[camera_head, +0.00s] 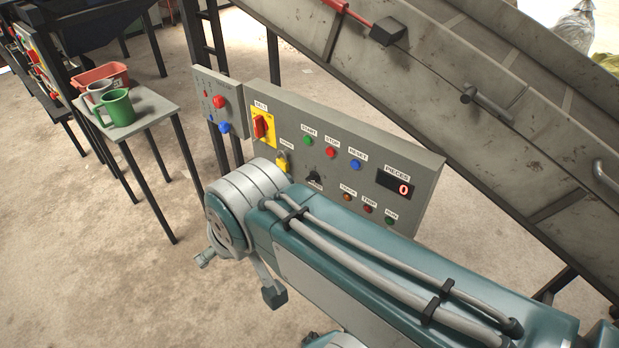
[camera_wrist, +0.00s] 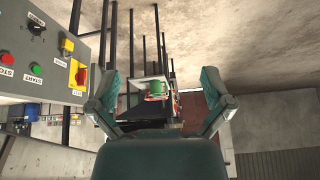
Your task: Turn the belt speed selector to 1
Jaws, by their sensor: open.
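The control panel (camera_head: 350,140) carries a small black rotary knob (camera_head: 313,177) at its lower middle, which looks like the speed selector. Its label is too small to read and its pointer setting is unclear. In the wrist view the black knob (camera_wrist: 36,28) is at the upper left, outside the fingers. My gripper (camera_wrist: 160,82) is open and empty, its two teal fingers wide apart and pointing past the panel towards the table with mugs. In the head view my arm covers the area in front of the panel's lower left, and the fingers are mostly hidden.
Near the knob are a red handle on a yellow plate (camera_head: 262,127), a yellow padlock-like part (camera_head: 284,163), several push buttons and a display (camera_head: 397,187) reading 0. A sloping conveyor (camera_head: 430,80) rises behind. A small table (camera_head: 150,106) holds a green mug (camera_head: 118,108).

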